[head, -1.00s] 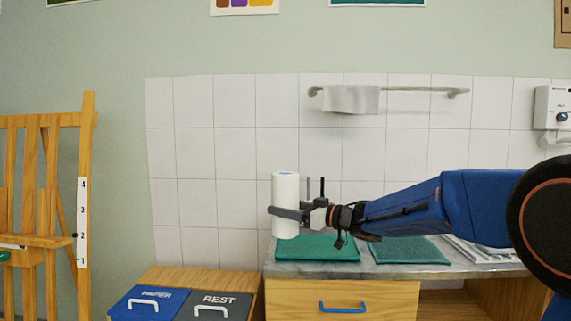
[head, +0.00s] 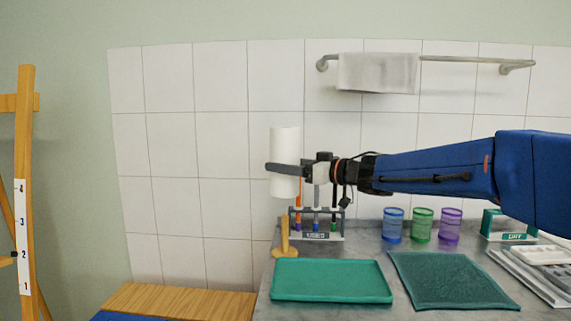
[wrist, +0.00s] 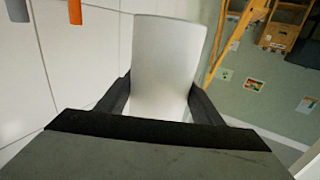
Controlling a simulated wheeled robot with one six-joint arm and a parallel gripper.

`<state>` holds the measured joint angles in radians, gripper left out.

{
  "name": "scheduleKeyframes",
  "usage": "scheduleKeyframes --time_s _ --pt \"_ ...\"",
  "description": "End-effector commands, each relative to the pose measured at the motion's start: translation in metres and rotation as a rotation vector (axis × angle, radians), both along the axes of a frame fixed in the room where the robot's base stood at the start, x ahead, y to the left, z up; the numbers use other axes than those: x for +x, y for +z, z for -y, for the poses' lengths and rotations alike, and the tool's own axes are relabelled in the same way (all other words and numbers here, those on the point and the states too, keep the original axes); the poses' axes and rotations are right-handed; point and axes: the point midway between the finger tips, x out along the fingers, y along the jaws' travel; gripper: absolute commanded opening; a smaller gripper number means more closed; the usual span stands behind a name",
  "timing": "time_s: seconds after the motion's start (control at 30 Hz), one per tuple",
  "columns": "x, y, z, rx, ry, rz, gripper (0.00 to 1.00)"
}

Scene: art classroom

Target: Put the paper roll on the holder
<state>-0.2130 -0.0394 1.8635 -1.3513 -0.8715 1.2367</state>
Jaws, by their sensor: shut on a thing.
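A white paper roll (head: 284,150) is held upright in my gripper (head: 284,170), above the counter. The wrist view also shows the roll (wrist: 168,65) between the two dark fingers of my gripper (wrist: 160,98). A wooden holder (head: 284,240) with a round base and an upright post stands at the left end of the counter, behind the green tray. In the head view the roll is above the holder's post with a gap between them; the depth offset is hard to tell.
A rack (head: 318,236) with several markers stands just right of the holder. A green tray (head: 331,280) and a dark green mat (head: 452,280) lie in front. Blue, green and purple cups (head: 422,225) stand to the right. A towel (head: 377,72) hangs on a wall rail.

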Motion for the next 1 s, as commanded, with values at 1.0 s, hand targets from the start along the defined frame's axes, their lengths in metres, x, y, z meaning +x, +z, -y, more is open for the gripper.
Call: scheduleKeyframes --time_s 1.0 --pt "0.0 -0.045 0.0 0.0 0.0 0.0 0.36"
